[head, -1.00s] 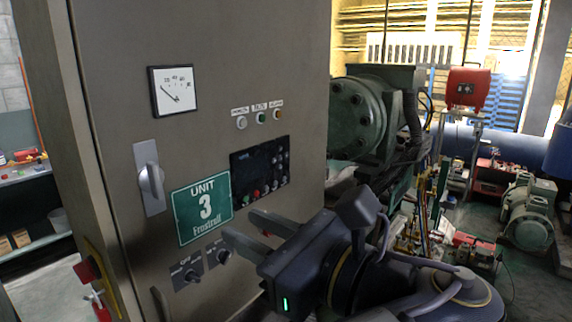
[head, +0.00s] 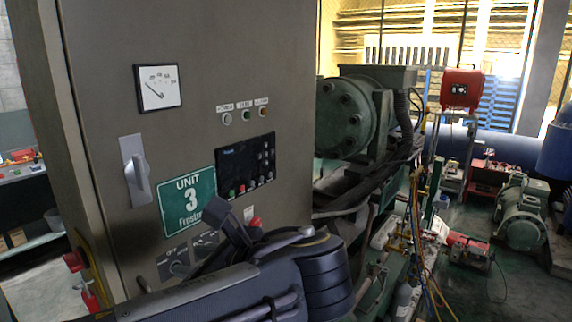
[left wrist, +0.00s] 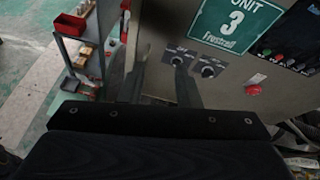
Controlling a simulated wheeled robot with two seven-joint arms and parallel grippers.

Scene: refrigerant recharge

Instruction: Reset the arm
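My left arm crosses the lower middle of the head view, in front of the lower panel of the grey Unit 3 cabinet (head: 250,60). My left gripper (left wrist: 158,75) shows best in the left wrist view. Its two dark fingers are spread apart with nothing between them. Two rotary knobs (left wrist: 177,60) on the cabinet show just beyond the right finger; I cannot tell whether it touches them. In the head view the arm partly covers these knobs and the fingers are not clear. My right gripper is not in view.
The cabinet carries a green sign (head: 172,205), a gauge (head: 158,88), a handle (head: 135,170) and a dark control panel (head: 232,182). Green machinery (head: 345,115) stands right of it. Hoses and a red unit (head: 462,88) are further right. A shelf (left wrist: 80,60) stands left.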

